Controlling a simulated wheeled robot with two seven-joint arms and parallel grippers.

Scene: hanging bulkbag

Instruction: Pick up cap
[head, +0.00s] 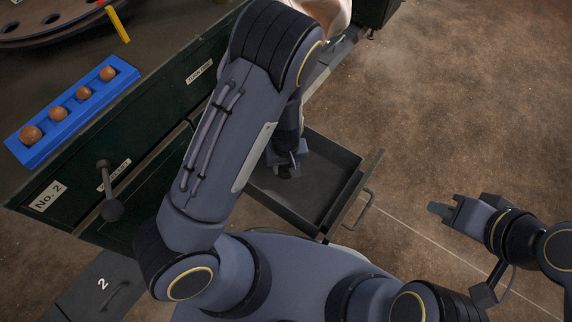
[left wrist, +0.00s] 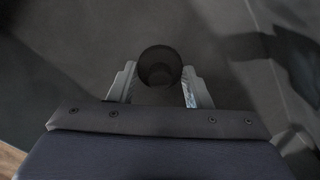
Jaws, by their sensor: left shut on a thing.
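A dark round cap (left wrist: 160,62) sits between the two fingertips of my left gripper (left wrist: 160,88) in the left wrist view. The gripper is shut on it. In the head view my left gripper (head: 289,170) is inside the open grey drawer (head: 338,187), low over its floor, and the cap is hard to make out there. I cannot tell whether the cap still touches the drawer floor. My right gripper (head: 440,209) is off to the right over the bare floor; its fingers are too small to read.
A dark green cabinet (head: 160,95) stands at the left, with a blue tray (head: 70,112) of several brown balls on top. A lever with a dark knob (head: 111,210) sticks out from its front. The brown floor (head: 460,100) at the right is clear.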

